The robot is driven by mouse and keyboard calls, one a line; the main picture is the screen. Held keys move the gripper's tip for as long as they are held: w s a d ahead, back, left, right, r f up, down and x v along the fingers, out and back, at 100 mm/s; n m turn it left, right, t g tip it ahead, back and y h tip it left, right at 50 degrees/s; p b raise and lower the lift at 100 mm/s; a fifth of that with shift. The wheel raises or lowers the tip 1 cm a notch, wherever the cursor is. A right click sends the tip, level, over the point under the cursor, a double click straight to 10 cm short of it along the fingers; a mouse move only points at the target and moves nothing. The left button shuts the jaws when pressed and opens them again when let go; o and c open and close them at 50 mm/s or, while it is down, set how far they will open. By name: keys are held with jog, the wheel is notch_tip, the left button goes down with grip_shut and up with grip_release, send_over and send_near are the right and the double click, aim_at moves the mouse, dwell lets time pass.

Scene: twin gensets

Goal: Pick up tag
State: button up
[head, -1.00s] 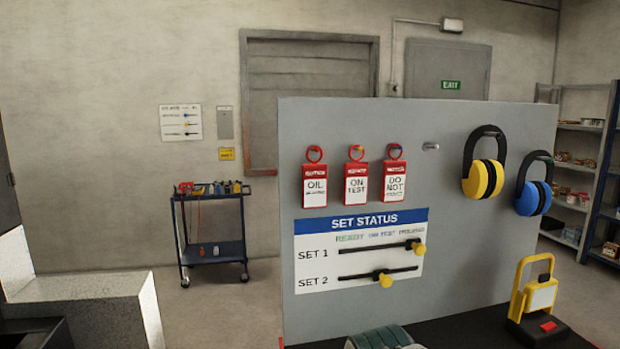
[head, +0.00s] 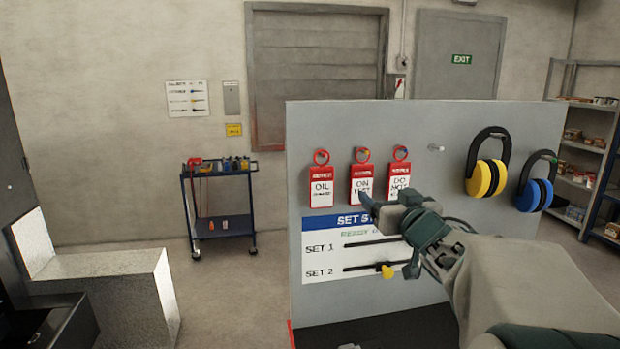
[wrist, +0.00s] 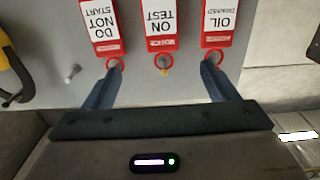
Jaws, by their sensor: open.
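Three red-and-white tags hang on the grey board: the OIL tag (head: 321,186), the ON TEST tag (head: 361,182) and the DO NOT START tag (head: 400,178). My gripper (head: 384,204) is in front of the board, and hides part of the ON TEST and DO NOT START tags' lower ends. In the wrist view the tags appear upside down. There my open gripper (wrist: 161,72) has the ON TEST tag (wrist: 160,22) centred between its blue fingers. One fingertip lies near the ring of the DO NOT START tag (wrist: 101,25), the other near the OIL tag's ring (wrist: 214,60). Nothing is held.
A bare peg (head: 436,147) sticks out right of the tags. Yellow ear defenders (head: 487,178) and blue ear defenders (head: 535,195) hang further right. The SET STATUS panel (head: 320,248) is below the tags, partly hidden by my arm. A blue cart (head: 222,218) stands behind left.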

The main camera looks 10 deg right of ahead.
send_near(363, 176)
jog(key=w, duration=0.4)
jog(key=shift+w+p, duration=1.1)
jog(key=shift+w, duration=1.55)
jog(key=c, duration=1.1)
